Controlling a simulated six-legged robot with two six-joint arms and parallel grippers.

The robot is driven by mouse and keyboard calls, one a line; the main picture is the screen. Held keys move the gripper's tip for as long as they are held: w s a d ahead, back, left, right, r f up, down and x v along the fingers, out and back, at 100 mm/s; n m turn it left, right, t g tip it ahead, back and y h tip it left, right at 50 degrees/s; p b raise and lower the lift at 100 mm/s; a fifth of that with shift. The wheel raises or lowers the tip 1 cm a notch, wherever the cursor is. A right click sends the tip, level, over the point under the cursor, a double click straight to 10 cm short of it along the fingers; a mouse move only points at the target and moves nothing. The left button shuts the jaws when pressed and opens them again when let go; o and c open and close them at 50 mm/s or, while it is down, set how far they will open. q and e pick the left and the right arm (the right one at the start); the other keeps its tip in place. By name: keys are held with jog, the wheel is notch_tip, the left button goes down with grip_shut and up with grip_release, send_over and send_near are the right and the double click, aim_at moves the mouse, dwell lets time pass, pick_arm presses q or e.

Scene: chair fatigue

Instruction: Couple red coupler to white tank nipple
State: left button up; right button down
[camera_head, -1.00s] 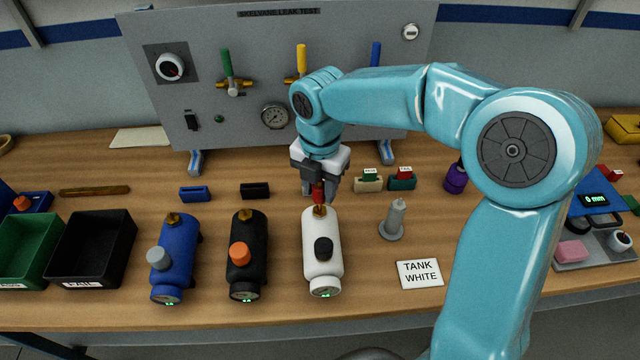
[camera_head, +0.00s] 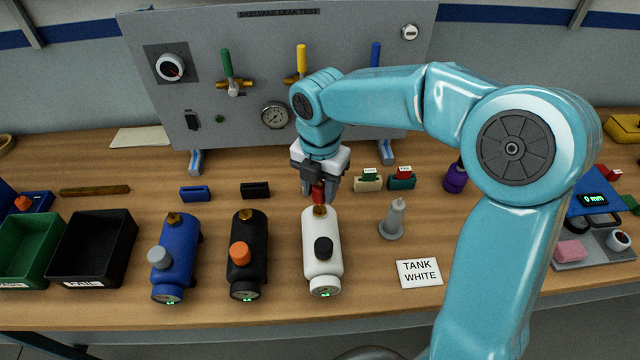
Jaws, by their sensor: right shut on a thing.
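The white tank (camera_head: 321,262) lies on the bench with a black knob on top and a brass nipple (camera_head: 320,210) at its far end. My right gripper (camera_head: 319,190) is shut on the red coupler (camera_head: 318,192), right at the nipple. The coupler's lower end meets or nearly meets the nipple; I cannot tell whether it is seated. The gripper fingers hide part of the coupler. My left gripper is not in view.
A blue tank (camera_head: 175,262) and a black tank (camera_head: 247,262) lie to the left. A grey cone-shaped fitting (camera_head: 396,222) and a TANK WHITE card (camera_head: 419,273) are at right. The test panel (camera_head: 260,60) stands behind.

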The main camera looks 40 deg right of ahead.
jog(key=shift+f+b, duration=1)
jog(key=shift+f, duration=0.45)
jog(key=c, duration=0.6)
grip_release()
notch_tip(320, 180, up, 16)
jog(key=shift+r+p, duration=0.2)
jog(key=shift+p, duration=0.25)
jog(key=shift+f, duration=0.1)
